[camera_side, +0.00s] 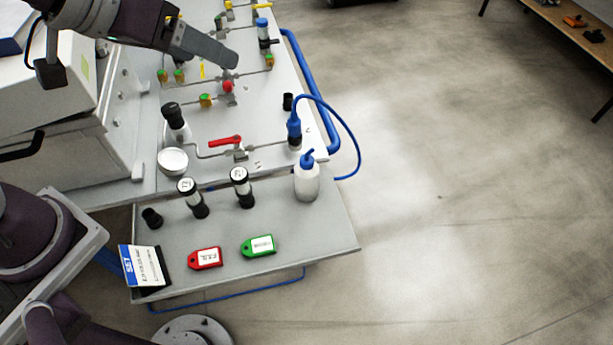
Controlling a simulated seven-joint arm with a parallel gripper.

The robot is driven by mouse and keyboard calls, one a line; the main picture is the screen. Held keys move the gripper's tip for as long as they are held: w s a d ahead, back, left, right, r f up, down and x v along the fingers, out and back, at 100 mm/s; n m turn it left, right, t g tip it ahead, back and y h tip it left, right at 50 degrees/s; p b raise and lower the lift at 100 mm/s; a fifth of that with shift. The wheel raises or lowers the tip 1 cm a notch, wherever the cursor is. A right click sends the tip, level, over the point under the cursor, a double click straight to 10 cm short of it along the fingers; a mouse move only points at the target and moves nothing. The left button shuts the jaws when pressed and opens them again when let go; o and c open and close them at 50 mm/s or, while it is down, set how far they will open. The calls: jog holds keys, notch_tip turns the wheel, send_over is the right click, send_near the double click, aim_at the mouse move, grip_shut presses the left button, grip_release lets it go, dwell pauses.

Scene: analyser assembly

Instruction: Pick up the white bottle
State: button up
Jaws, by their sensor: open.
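The white bottle (307,184) stands upright near the right edge of the low grey shelf. It has a blue cap with a short blue spout. My gripper (232,62) is at the upper left, over the upper panel with the valves. It is open, holds nothing that I can see and is well apart from the bottle. Its fingertips are small and seen from the side.
A blue hose (352,140) loops close behind and right of the bottle. Two black-and-white vials (243,188) (193,198) stand to its left. A red-handled valve (226,141) sits behind.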

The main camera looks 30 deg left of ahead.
jog(key=w+d+f, duration=0.6)
jog(key=w+f, duration=0.1)
jog(key=f, duration=0.1)
jog(key=t, duration=0.3)
send_over(298, 182)
jog(key=w+a, duration=0.1)
jog(key=w, duration=0.2)
notch_tip(298, 182, down, 14)
jog(key=shift+s+r, duration=0.15)
jog(key=s+f+m, duration=0.1)
jog(key=f, duration=0.1)
jog(key=s+f+m+t, duration=0.1)
jog(key=f, duration=0.1)
jog(key=s+f+t, duration=0.1)
jog(key=s+f, duration=0.1)
jog(key=shift+s+d+f+m+h, duration=0.1)
jog(key=shift+d+f+m+h, duration=0.1)
jog(key=shift+d+m+h, duration=0.2)
jog(key=shift+w+f, duration=0.15)
jog(key=shift+w, duration=0.05)
jog(key=x, duration=0.6)
jog(key=shift+w+d+r, duration=0.15)
jog(key=shift+w+r, duration=0.1)
jog(key=shift+w, duration=0.2)
grip_shut()
